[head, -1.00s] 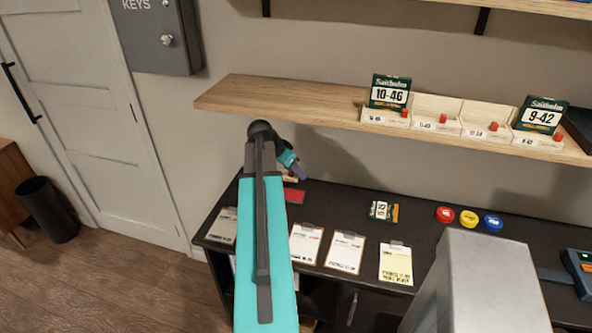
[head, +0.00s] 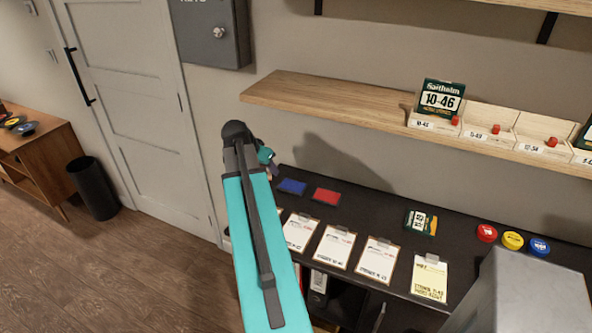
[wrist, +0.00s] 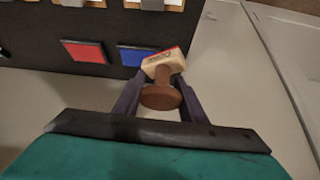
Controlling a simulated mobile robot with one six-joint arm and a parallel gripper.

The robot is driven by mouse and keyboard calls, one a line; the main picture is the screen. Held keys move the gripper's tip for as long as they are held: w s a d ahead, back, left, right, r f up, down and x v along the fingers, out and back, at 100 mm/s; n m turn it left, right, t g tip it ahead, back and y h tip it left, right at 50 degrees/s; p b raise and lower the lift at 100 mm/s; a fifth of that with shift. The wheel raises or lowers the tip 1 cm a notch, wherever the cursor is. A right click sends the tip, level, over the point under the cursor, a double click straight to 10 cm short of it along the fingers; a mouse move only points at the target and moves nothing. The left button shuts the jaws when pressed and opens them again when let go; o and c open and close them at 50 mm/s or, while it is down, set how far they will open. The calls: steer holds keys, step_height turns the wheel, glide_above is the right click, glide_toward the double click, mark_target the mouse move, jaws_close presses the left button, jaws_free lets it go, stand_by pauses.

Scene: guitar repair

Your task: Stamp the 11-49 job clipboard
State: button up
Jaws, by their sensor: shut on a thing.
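My gripper (wrist: 160,84) is shut on a wooden stamp (wrist: 162,65) with a round brown handle and a red edge on its far end. In the head view the gripper is mostly hidden behind my arm. A blue ink pad (head: 291,187) and a red ink pad (head: 326,195) lie on the black counter; in the wrist view the stamp overlaps the blue pad (wrist: 136,56), height unclear. White-sheet clipboards (head: 300,231), (head: 336,247), (head: 378,260) lie in a row beside a yellow sheet (head: 430,279). The print is too small to read surely.
A green string pack (head: 421,222) and red, yellow and blue round tins (head: 512,240) sit on the counter (head: 370,213). A wooden shelf (head: 330,97) with labelled boxes hangs above. A grey box (head: 535,300) blocks the front right. A black bin (head: 93,188) stands left.

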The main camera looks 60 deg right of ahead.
steer(key=w+a+r+n+t+y+b, duration=0.15)
steer(key=w+a+n, duration=0.25)
steer(key=w+a, duration=0.75)
steer(key=w+a+r+n+t+b, duration=0.1)
steer(key=w+a+n+t, duration=0.2)
steer(key=w+a+n, duration=0.75)
steer(key=w+a+r+n+t+y+b, duration=0.1)
steer(key=a+r+y, duration=0.1)
steer(key=a, duration=1.5)
steer(key=w+a+r+n+t+y, duration=0.1)
steer(key=w+a+r+n+y, duration=0.1)
steer(key=a, duration=1.5)
steer(key=shift+a+y+b, duration=0.35)
steer(key=shift+a+y, duration=0.05)
steer(key=shift+y, duration=0.05)
steer(key=shift+s+f+n, duration=0.1)
steer(key=shift+s+n, duration=0.1)
steer(key=shift+n, duration=0.05)
